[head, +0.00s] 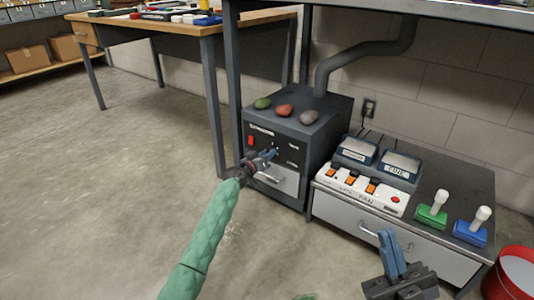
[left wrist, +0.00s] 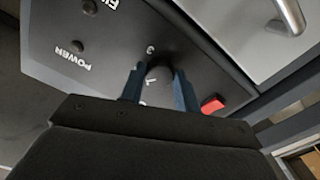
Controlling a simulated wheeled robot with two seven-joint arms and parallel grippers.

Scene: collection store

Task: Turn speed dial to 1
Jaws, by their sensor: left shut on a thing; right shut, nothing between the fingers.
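The speed dial (left wrist: 160,70) is a dark round knob on the black front panel of the grey machine (head: 325,125). In the left wrist view the two blue fingers of my left gripper (left wrist: 159,88) are closed on its sides. White numerals, including a 3 and what looks like a 1, show beside it. The dial's pointer is hidden, so its setting cannot be read. In the head view my left gripper (head: 268,156) is at the panel and covers the dial. My right gripper (head: 390,246) is shut and empty, in front of the low cabinet.
A red switch (left wrist: 212,103) sits close to the fingers. The panel also carries a POWER label (left wrist: 73,53). Three stones (head: 285,110) rest on the machine. A white switch box (head: 362,189) and green and blue joysticks (head: 432,212) stand on the cabinet (head: 345,207). A red bucket (head: 513,270) is at right.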

